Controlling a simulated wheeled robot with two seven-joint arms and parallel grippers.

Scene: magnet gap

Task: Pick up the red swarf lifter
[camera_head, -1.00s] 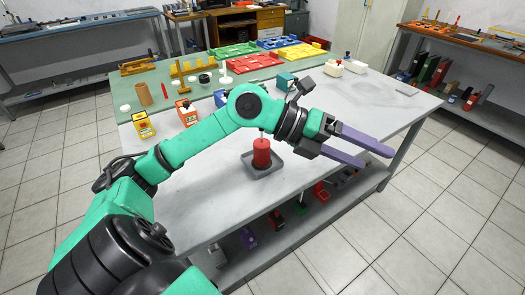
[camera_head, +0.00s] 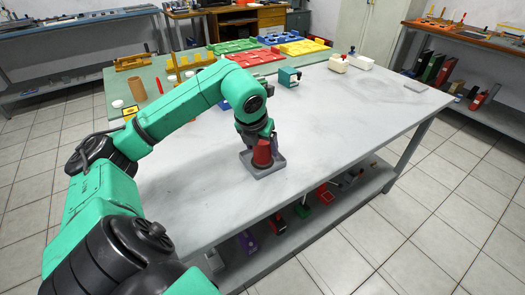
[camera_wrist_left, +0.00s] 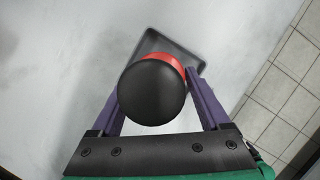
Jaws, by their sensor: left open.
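The red swarf lifter (camera_head: 262,153) stands upright in a small grey tray (camera_head: 266,171) near the front edge of the table. In the left wrist view its round black top (camera_wrist_left: 152,92) faces the camera, with a crescent of red body (camera_wrist_left: 172,62) behind it. My left gripper (camera_wrist_left: 154,86) is open, with one purple finger on each side of the lifter. Whether the fingers touch it cannot be told. In the head view my wrist is just behind and above the lifter, and the fingers are mostly hidden. My right gripper is not in view.
The grey table (camera_head: 340,130) is clear right of the lifter. A teal block (camera_head: 288,77) and white containers (camera_head: 338,63) stand at the back. Coloured trays lie on a green mat behind my arm. A lower shelf (camera_head: 300,225) holds several small items.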

